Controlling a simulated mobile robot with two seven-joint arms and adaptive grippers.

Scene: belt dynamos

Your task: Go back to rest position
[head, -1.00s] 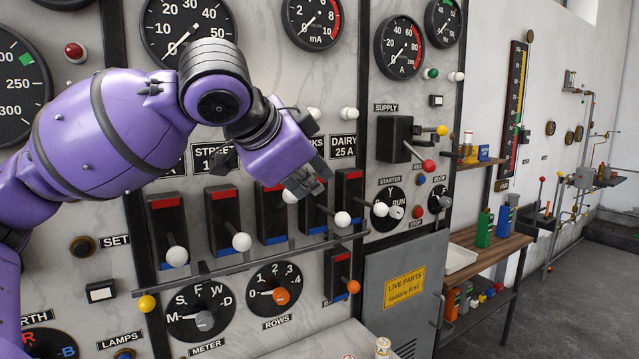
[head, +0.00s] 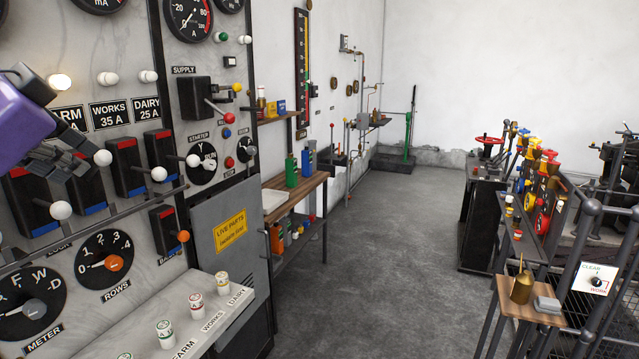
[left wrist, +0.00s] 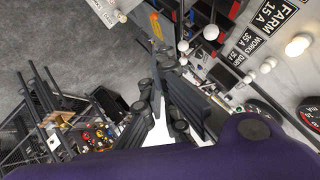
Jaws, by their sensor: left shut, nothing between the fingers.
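My left gripper (head: 60,160) is at the left edge of the head view, in front of the switch panel (head: 205,95). Its dark fingers are shut with nothing between them. It hangs close to the row of black lever switches with white knobs, near the switch under the WORKS label (head: 108,115); I cannot tell whether it touches any. In the left wrist view the fingers (left wrist: 160,60) point up the picture, with the switch knobs (left wrist: 210,32) to their right. My right gripper is not in view.
A shelf bench (head: 300,195) with bottles stands past the panel. A ledge with several fuses (head: 195,304) juts out below the switches. At right are a railing (head: 590,207), colored levers and a small wooden stand (head: 530,308). The grey floor (head: 390,240) between is clear.

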